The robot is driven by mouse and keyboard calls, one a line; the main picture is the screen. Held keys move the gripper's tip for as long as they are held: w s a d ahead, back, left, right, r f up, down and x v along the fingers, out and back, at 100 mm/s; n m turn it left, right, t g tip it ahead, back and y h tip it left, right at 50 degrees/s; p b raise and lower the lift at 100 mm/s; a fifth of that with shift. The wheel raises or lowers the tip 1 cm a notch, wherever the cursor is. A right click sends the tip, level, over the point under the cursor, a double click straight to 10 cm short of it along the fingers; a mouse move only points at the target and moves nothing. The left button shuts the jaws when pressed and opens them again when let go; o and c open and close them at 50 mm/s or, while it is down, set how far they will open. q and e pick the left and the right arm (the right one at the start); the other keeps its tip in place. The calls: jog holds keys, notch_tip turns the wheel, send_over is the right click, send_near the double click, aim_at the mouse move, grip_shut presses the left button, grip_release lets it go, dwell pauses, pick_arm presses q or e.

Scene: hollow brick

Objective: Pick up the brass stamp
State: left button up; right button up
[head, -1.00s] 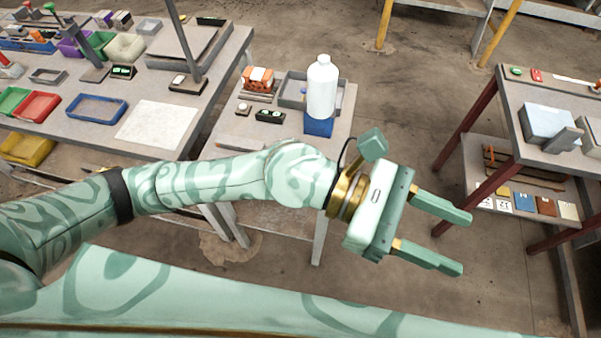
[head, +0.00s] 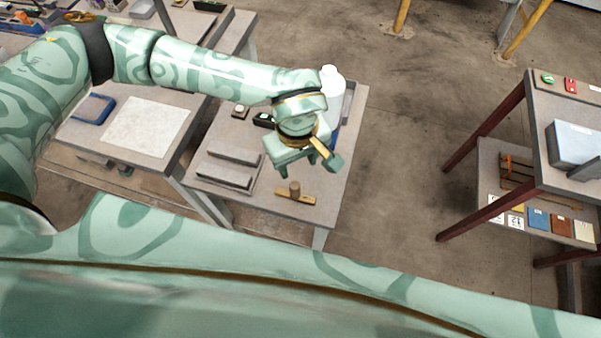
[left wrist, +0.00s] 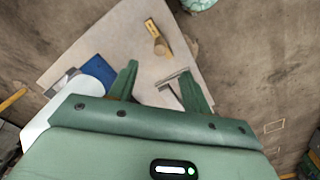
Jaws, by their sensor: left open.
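The brass stamp (head: 295,194), a flat brass bar with a short brown cylindrical handle, stands on the small grey table near its front edge. It also shows in the left wrist view (left wrist: 152,28), beyond the fingertips. My left gripper (head: 296,162) points down above the table, just behind the stamp in the head view. In the left wrist view its fingers (left wrist: 158,72) are apart with nothing held between them. The stamp lies clear of both fingers. My right gripper is out of view.
A white bottle (head: 333,84) stands behind my left gripper. A grey tray with two raised bars (head: 224,177) lies left of the stamp. A workbench with a pale sheet (head: 146,127) is at left. A red-legged table (head: 545,135) stands at right across open floor.

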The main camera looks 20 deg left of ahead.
pick_arm(q)
send_over(295, 185)
jog(key=f, duration=0.4)
jog(key=s+d+f, duration=0.1)
jog(key=f, duration=0.2)
jog(key=shift+f+b, duration=0.1)
jog(key=shift+b, duration=0.25)
notch_tip(295, 185, down, 3)
jog(key=shift+w+r, duration=0.1)
jog(key=shift+w, duration=0.05)
jog(key=shift+a+f, duration=0.1)
jog(key=shift+f, duration=0.5)
jog(key=f, duration=0.3)
jog(key=a+f+b, duration=0.1)
jog(key=f, duration=0.1)
jog(key=shift+w, duration=0.3)
jog(key=shift+d, duration=0.1)
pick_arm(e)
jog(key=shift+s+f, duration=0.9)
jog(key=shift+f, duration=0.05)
pick_arm(q)
jog(key=shift+r, duration=0.1)
grip_shut()
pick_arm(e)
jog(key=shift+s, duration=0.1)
pick_arm(q)
jog(key=shift+r, duration=0.1)
